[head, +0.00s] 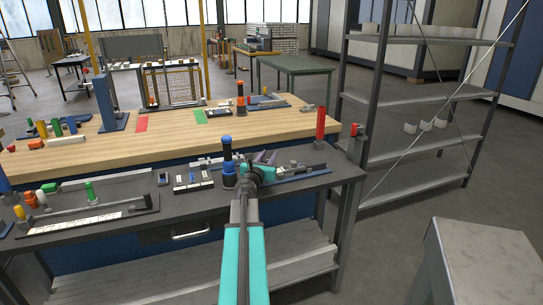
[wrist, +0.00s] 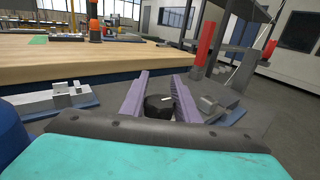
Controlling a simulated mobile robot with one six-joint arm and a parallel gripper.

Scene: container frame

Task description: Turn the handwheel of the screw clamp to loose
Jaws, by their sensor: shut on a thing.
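In the wrist view a black round handwheel (wrist: 159,106) with a short white mark sits between the two purple fingers of my gripper (wrist: 161,88). The fingers stand on either side of it, and my gripper is shut on it. A grey block (wrist: 208,104), which looks like part of the screw clamp, lies just right of the right finger. In the head view my gripper (head: 265,158) reaches over the dark front bench, and the handwheel is hard to make out behind it. A blue base strip (head: 300,176) runs to the right there.
A black post with a blue top (head: 228,160) stands close left of my gripper. A red cylinder (head: 320,125) stands right, near the bench end. A grey slotted block (head: 193,181) lies left. The wooden bench (head: 180,135) lies behind, and a metal shelf (head: 420,100) stands right.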

